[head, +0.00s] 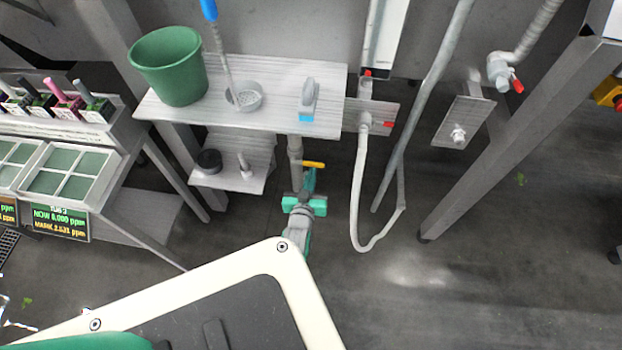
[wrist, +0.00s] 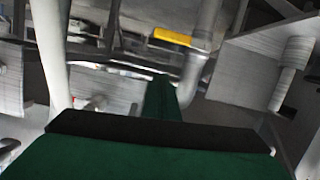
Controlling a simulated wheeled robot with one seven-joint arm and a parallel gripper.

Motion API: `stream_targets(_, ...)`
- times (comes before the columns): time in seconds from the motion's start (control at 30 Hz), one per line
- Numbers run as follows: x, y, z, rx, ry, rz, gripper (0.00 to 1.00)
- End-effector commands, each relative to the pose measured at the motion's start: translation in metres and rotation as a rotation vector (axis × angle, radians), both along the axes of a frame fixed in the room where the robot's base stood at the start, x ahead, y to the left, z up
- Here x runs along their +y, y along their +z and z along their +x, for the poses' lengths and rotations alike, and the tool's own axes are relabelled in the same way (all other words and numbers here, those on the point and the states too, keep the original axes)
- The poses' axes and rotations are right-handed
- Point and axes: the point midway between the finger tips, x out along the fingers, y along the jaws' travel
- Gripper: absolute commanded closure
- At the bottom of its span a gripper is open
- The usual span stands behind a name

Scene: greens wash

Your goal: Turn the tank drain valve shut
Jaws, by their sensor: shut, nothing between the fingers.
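The drain valve's yellow lever (head: 314,164) shows in the head view below the shelf. It points right from a grey vertical pipe (head: 295,150), crosswise to it in the picture. My green gripper (head: 310,175) is shut and empty, its fingertips just below the lever. In the wrist view the yellow lever (wrist: 172,37) lies ahead of my shut fingers (wrist: 161,82), beside the pale pipe (wrist: 203,40). A gap shows between fingertips and lever there; I cannot tell its depth. The valve body is partly hidden.
A shelf (head: 190,115) above holds a green bucket (head: 172,68), a strainer and a blue-and-grey brush. A lower shelf (head: 235,182) is left of the pipe. A hanging hose (head: 356,200) loops close on the right.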

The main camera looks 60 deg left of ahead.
Motion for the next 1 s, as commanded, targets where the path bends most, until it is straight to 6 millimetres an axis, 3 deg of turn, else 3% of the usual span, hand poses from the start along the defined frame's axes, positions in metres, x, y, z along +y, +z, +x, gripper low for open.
stream_targets(0.57, -0.021, 0.003, -0.007, 0.005, -0.013, 0.002, 1.00)
stream_targets(0.67, -0.045, -0.001, -0.002, 0.019, -0.054, 0.012, 1.00)
stream_targets(0.73, -0.074, -0.003, 0.003, 0.035, -0.106, 0.024, 1.00)
stream_targets(1.0, -0.210, -0.002, 0.009, 0.080, -0.355, 0.074, 1.00)
